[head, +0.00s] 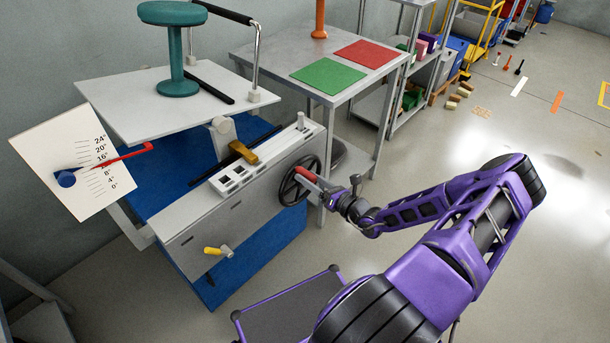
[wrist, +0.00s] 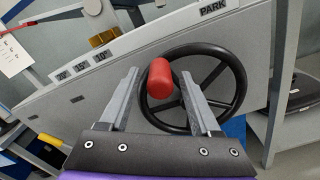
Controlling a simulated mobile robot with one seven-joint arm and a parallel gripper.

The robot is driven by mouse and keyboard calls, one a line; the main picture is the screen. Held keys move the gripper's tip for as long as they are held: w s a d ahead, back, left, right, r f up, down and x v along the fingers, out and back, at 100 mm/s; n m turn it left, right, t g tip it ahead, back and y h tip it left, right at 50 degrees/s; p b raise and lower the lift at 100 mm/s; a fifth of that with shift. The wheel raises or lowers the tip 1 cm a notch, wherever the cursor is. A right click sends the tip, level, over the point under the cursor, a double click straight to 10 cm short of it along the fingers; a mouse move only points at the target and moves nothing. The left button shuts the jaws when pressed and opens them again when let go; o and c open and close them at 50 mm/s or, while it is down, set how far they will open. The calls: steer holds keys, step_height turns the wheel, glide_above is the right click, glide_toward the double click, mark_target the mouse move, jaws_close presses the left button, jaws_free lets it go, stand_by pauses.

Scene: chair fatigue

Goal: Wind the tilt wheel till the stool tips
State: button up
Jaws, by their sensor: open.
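The tilt wheel (head: 299,180) is a black spoked handwheel with a red crank knob (head: 306,174), on the grey side panel of the test rig. In the wrist view the wheel (wrist: 205,92) fills the middle right, with the red knob (wrist: 160,78) towards the camera. My gripper (head: 325,188) is open at the wheel; in the wrist view its fingers (wrist: 162,85) stand either side of the knob, with gaps visible. The teal stool (head: 176,50) stands upright on the grey platform (head: 125,109).
A yellow handle (head: 217,250) sticks out low on the panel. A brass-coloured block (head: 243,152) sits on the panel's top edge. A table with a green mat (head: 328,76) and red mat (head: 366,53) stands behind. Open floor (head: 530,190) lies to the right.

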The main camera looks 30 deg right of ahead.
steer(key=v, duration=1.5)
steer(key=shift+s+p, duration=0.2)
steer(key=shift+p, duration=0.15)
